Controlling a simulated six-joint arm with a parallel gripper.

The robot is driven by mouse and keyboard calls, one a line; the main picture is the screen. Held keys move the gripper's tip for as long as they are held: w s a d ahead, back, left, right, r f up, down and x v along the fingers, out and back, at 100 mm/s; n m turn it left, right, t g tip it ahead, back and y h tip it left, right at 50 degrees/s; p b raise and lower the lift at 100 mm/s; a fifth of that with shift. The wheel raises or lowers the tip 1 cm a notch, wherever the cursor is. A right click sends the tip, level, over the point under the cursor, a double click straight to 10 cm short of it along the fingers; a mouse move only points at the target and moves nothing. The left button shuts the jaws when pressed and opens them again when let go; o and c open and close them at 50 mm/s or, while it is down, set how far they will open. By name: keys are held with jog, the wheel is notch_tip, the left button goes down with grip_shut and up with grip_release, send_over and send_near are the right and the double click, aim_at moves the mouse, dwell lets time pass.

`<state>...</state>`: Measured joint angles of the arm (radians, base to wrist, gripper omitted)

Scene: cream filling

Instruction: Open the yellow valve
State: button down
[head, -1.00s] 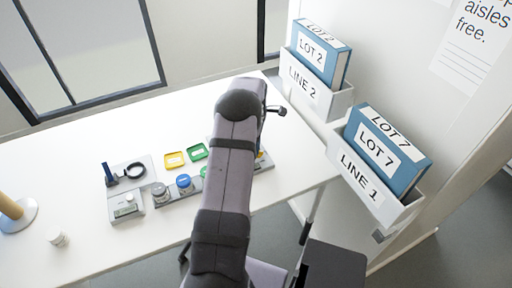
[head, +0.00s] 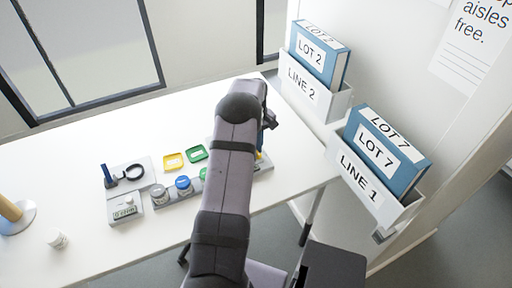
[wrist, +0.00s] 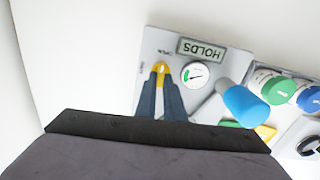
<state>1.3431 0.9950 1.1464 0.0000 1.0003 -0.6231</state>
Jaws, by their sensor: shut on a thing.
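The yellow valve (wrist: 160,67) sits on a light grey panel (wrist: 149,42) in the wrist view. My gripper (wrist: 161,88) is shut on its handle, with a dark finger on either side. Only the yellow top shows between the fingertips; the rest of the handle is hidden. An "OPEN" label is printed beside the valve. In the head view my own arm hides the valve and most of the panel.
A round gauge (wrist: 195,75) and a "HOLDS" display (wrist: 202,50), upside down here, are beside the valve. Lidded jars (wrist: 279,91) are farther right. Yellow (head: 173,161) and green (head: 195,152) trays lie on the table.

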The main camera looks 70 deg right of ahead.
jog(key=shift+d+r+m, duration=0.1)
jog(key=shift+m, duration=0.4)
jog(key=c, duration=1.9)
grip_release()
jog(key=shift+o, duration=0.2)
jog(key=shift+r, duration=0.1)
jog(key=shift+r+b, duration=0.85)
jog(key=shift+r, duration=2.7)
